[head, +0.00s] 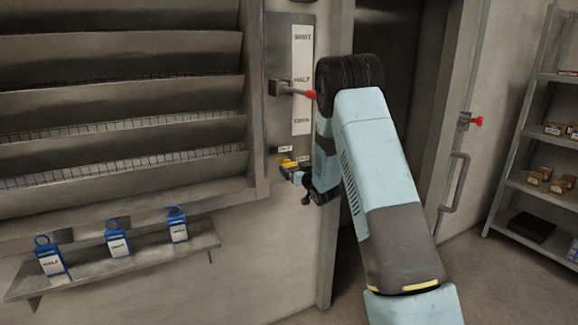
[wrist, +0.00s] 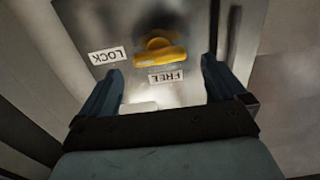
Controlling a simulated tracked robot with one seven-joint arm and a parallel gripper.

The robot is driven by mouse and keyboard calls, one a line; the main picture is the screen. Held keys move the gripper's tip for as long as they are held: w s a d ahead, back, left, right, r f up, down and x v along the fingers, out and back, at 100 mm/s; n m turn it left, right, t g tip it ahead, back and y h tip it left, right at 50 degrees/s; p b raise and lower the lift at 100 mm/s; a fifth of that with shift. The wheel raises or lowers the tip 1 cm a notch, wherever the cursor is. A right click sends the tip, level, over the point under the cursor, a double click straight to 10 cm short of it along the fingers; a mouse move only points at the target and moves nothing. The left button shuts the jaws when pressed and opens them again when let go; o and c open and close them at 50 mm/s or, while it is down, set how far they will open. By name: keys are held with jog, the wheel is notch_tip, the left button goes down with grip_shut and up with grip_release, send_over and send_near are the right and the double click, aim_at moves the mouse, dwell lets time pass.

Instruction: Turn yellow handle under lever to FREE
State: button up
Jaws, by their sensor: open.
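The yellow handle (head: 288,162) is on the metal panel below the lever. In the wrist view the handle (wrist: 160,58) is a short bar on a round hub. The LOCK label (wrist: 108,55) and FREE label (wrist: 167,76) appear upside down beside it. The bar lies just above the FREE label in that picture; I cannot tell which setting it is at. My gripper (wrist: 161,66) is open, one finger on each side of the handle, with gaps visible. In the head view my gripper (head: 293,172) is at the handle and partly covers it. The lever (head: 292,89) has a red knob beside HALF.
A marked plate (head: 302,60) stands behind the lever. Louvres (head: 120,80) fill the wall at left. A low shelf (head: 130,258) holds blue tags (head: 117,240). A door with a handle (head: 455,182) and a rack (head: 530,140) with boxes are at right.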

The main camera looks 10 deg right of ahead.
aim_at(290, 165)
jog(key=shift+x, duration=2.7)
jog(key=c, duration=1)
jog(key=shift+o, duration=0.2)
